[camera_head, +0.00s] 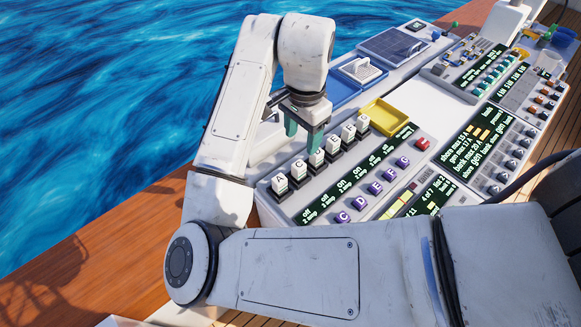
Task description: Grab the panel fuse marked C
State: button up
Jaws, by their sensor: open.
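The fuse marked C (299,171) is a white block on a dark base, standing upright in a row of similar lettered fuses on the grey panel.
More white fuses (347,134) continue up the row to the right, close together. A yellow tray (385,115) lies beyond the row's far end. A dark display strip (345,185) and purple lettered blocks (360,202) lie in front. A blue tray (342,90) is behind.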

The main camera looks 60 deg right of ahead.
jog(key=shift+a+f, duration=0.3)
jog(key=shift+a, duration=0.15)
send_over(299, 164)
jog(key=f, duration=0.4)
jog(key=shift+s+a+f, duration=0.2)
jog(key=shift+a, duration=0.05)
jog(key=shift+w+d+f+p, duration=0.1)
jog(key=shift+f+p, duration=0.45)
jog(key=shift+f, duration=1)
jog(key=shift+w+d+f+p, duration=0.1)
jog(key=shift+f+p, duration=0.4)
jog(key=shift+f, duration=1)
jog(key=c, duration=1.1)
